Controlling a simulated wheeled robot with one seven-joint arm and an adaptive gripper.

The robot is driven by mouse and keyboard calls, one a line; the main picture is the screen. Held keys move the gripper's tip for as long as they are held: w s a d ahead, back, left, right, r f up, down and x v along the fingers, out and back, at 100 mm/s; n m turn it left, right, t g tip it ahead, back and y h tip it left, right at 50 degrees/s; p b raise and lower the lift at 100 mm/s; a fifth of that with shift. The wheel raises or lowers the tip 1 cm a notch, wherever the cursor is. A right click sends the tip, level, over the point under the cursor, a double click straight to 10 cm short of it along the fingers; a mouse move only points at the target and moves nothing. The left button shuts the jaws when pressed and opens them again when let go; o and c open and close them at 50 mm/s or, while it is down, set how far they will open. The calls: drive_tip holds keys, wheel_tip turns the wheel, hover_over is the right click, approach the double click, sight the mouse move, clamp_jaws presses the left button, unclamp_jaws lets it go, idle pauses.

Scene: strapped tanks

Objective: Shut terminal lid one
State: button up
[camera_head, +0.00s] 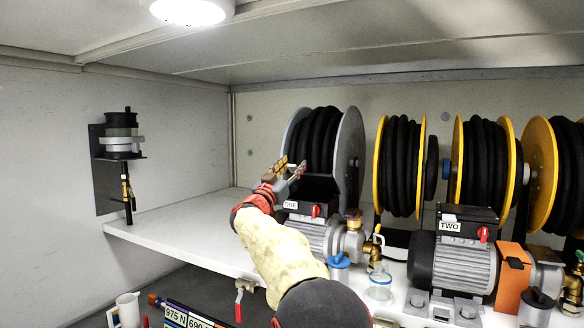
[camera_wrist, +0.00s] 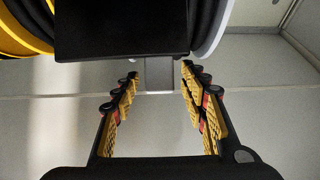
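Motor one (camera_head: 312,232) stands below the leftmost hose reel, with a black terminal box marked ONE (camera_head: 290,205) and a red knob on its front. A dark panel (camera_head: 318,186), which looks like its lid, stands raised at the back of the box, partly behind my gripper. My gripper (camera_head: 288,172) is open at the upper left of the box. In the wrist view my gripper (camera_wrist: 160,100) has its fingers spread, with a black slab (camera_wrist: 120,30), likely the lid, ahead. A grey tab (camera_wrist: 159,76) on it lies between the finger lines near the tips; contact is not visible.
Hose reels (camera_head: 400,165) stand along the back of the white shelf (camera_head: 180,229). Motor two (camera_head: 455,262), its box closed, is to the right.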

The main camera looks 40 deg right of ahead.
drive_tip(key=shift+c, duration=1.1)
drive_tip(key=c, duration=0.8)
clamp_jaws()
